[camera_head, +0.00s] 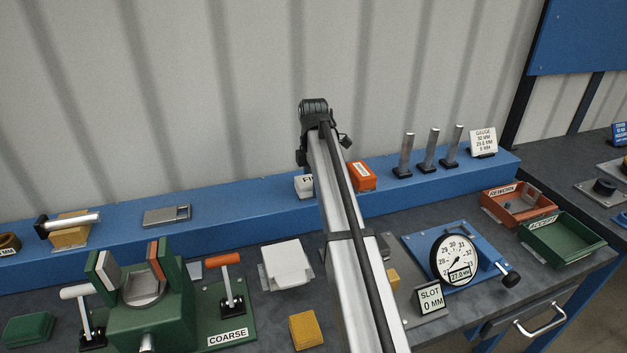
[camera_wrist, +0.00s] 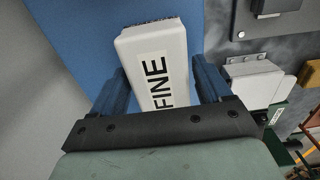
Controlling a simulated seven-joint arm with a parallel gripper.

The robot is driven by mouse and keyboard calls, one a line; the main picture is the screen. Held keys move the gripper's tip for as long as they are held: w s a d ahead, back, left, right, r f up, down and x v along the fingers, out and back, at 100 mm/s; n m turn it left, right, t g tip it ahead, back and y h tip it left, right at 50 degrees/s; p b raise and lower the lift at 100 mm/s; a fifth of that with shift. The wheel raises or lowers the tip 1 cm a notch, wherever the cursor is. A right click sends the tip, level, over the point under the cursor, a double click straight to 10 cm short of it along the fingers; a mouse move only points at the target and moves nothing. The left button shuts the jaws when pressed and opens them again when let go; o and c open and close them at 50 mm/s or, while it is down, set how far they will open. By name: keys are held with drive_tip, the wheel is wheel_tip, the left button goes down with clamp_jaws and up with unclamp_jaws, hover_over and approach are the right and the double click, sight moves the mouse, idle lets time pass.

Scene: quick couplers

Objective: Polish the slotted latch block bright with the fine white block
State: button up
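The fine white block (camera_head: 303,187), lettered FINE, stands on the blue ledge and is partly hidden behind my arm in the head view. In the wrist view the white block (camera_wrist: 152,50) lies between the two blue fingers of my gripper (camera_wrist: 162,88). The fingers look spread, with narrow gaps beside the block and no clear grip on it. A flat grey metal block with a square recess (camera_head: 167,215), which looks like the slotted latch block, lies on the ledge to the left. My fingers are hidden in the head view.
An orange block (camera_head: 362,175) stands just right of the white block. A green vise (camera_head: 150,315) with upright pads and the COARSE plate is at front left. A dial gauge (camera_head: 454,258), a red REWORK tray (camera_head: 515,212) and a green ACCEPT tray (camera_head: 562,245) are at right.

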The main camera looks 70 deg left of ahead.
drive_tip(key=c, duration=0.7)
drive_tip(key=o, duration=1.1)
drive_tip(key=shift+r, duration=0.2)
drive_tip(key=shift+r, duration=0.6)
drive_tip(key=shift+r, duration=0.1)
drive_tip(key=shift+c, duration=0.2)
drive_tip(key=c, duration=1.2)
